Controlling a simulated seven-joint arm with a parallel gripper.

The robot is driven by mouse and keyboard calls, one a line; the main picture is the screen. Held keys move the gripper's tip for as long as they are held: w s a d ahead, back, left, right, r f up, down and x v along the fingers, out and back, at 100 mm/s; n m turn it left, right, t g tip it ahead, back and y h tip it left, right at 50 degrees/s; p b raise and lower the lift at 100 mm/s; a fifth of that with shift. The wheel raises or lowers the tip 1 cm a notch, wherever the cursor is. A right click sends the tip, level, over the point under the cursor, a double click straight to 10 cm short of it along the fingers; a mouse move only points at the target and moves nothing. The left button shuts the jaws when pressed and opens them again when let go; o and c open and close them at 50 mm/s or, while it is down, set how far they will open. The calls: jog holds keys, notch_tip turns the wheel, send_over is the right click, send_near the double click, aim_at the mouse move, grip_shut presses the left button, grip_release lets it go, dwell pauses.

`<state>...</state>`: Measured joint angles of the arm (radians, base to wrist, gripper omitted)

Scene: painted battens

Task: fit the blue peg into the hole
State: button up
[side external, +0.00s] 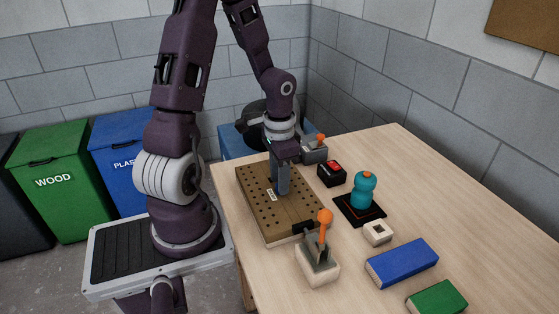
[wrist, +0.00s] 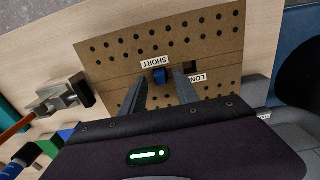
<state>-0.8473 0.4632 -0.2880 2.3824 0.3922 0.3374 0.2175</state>
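The brown board (side external: 262,212) with rows of small holes lies on the table. In the wrist view the board (wrist: 215,30) carries the labels SHORT (wrist: 154,62) and LONG (wrist: 198,78). A blue peg (wrist: 160,76) shows beside SHORT, end-on, and how deep it sits is not clear. A dark square hole (wrist: 190,67) is beside LONG. My gripper (wrist: 160,77) points down at the board with its fingers on either side of the blue peg, a gap showing on each side. In the side view my gripper (side external: 281,190) is low over the board and hides the peg.
A clamp with an orange handle (side external: 324,217) stands at the board's near edge; another (side external: 315,150) is behind. The table's far right is clear.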

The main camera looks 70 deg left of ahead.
notch_tip(320, 180, up, 12)
jog(key=s+d+r+t, duration=0.2)
jog(key=s+d+r, duration=0.2)
jog(key=d, duration=0.4)
jog(key=s+d+r+t, duration=0.3)
jog(key=s+d+r, duration=0.1)
jog(key=d, duration=0.4)
jog(key=shift+s+r+t, duration=0.2)
jog(key=shift+r+t, duration=0.1)
jog(key=shift+r, duration=0.05)
